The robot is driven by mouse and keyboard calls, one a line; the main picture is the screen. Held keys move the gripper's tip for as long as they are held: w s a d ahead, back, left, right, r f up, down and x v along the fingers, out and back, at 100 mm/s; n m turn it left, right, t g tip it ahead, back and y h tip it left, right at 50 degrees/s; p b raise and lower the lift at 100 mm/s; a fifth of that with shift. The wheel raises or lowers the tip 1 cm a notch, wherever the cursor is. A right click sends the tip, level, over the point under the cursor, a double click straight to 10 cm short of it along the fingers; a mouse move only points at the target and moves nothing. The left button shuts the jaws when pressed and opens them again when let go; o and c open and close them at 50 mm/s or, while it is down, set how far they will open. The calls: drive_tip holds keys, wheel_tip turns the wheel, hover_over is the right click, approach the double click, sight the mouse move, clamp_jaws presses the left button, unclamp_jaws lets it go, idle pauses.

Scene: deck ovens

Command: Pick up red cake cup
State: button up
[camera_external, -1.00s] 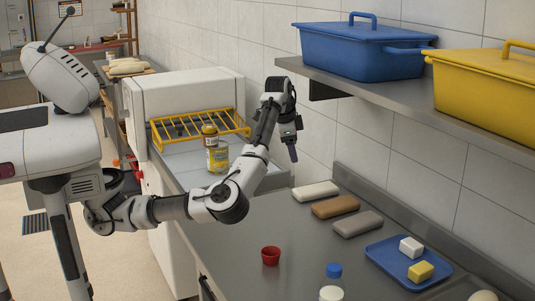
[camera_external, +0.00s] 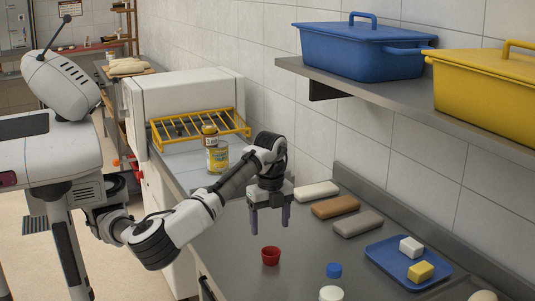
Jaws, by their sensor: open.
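The red cake cup (camera_external: 270,256) stands upright on the grey metal counter, near its front edge. My gripper (camera_external: 268,229) points down above the counter with its two fingers apart. It is open and empty. In the picture its fingertips are just above the cup's rim, and they look apart from the cup. The exact depth between fingers and cup is hard to tell.
Several loaf-like blocks (camera_external: 335,207) lie behind and right of my gripper. A blue tray (camera_external: 376,259) with a white and a yellow block is at the right. A shelf (camera_external: 410,93) with bins overhangs the counter.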

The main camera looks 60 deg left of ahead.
sight(271, 245)
wheel_tip(271, 245, down, 8)
drive_tip(key=shift+w+f+p, duration=0.15)
drive_tip(key=shift+f+p, duration=0.1)
drive_tip(key=shift+p, duration=0.15)
drive_tip(key=c, duration=1)
drive_tip(key=shift+c, duration=0.2)
drive_tip(key=shift+r, duration=0.1)
